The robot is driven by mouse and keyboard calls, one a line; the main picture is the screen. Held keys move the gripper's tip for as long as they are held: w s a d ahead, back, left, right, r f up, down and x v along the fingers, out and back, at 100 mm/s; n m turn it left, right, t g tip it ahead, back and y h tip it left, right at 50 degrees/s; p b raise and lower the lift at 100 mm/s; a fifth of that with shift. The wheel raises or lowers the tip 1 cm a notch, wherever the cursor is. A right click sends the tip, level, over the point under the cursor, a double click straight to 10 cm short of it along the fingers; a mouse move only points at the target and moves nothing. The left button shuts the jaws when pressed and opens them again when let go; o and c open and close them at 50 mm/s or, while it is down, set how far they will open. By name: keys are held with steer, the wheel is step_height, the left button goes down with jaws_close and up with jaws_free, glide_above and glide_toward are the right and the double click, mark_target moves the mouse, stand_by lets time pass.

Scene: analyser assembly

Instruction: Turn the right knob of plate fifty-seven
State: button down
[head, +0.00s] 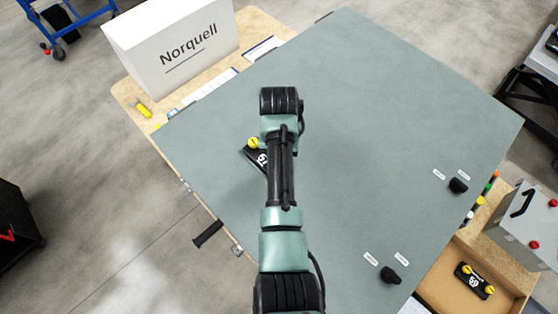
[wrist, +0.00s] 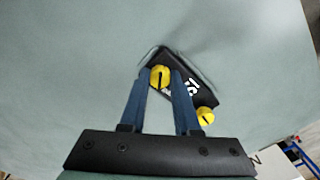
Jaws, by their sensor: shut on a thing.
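Plate fifty-seven (head: 262,160) is a small black plate with a white number, lying tilted on the large grey-green panel. In the head view one yellow knob (head: 253,143) shows at its upper-left end; my arm hides the other end. In the wrist view the plate (wrist: 180,75) has a yellow knob at each end. My gripper (wrist: 167,77) has its blue fingers on either side of the upper-left knob (wrist: 160,77), shut on it. The other knob (wrist: 206,115) is free at the lower right, outside the fingers. My fingers are hidden in the head view.
The panel (head: 400,110) is mostly clear, with two black knobs (head: 458,185) (head: 391,275) beside white labels at the right. A white Norquell box (head: 175,50) stands behind. Another black plate with yellow knobs (head: 474,281) lies in a tray at the lower right, near a grey control box (head: 525,222).

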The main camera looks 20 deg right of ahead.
steer(key=n, duration=0.5)
steer(key=shift+s+f+n, duration=0.1)
steer(key=shift+s+n, duration=0.05)
steer(key=shift+n, duration=0.15)
steer(key=n, duration=1.1)
steer(key=shift+n, duration=0.4)
steer(key=n, duration=0.5)
steer(key=shift+s+f, duration=0.1)
steer(key=n, duration=0.6)
steer(key=shift+n, duration=0.3)
steer(key=n, duration=0.3)
steer(key=shift+n, duration=0.4)
steer(key=n, duration=0.3)
steer(key=shift+f+n, duration=0.1)
steer(key=shift+n, duration=0.2)
steer(key=n+b, duration=0.3)
steer(key=shift+f, duration=0.25)
steer(key=n+b, duration=0.3)
steer(key=b, duration=0.5)
steer(key=shift+d+f+b, duration=0.1)
steer(key=shift+b, duration=0.25)
steer(key=n+b, duration=0.2)
steer(key=b, duration=0.2)
steer(key=shift+r+b, duration=0.2)
steer(key=shift+b, duration=0.1)
steer(key=shift+r+n+b, duration=0.3)
steer(key=shift+b, duration=0.45)
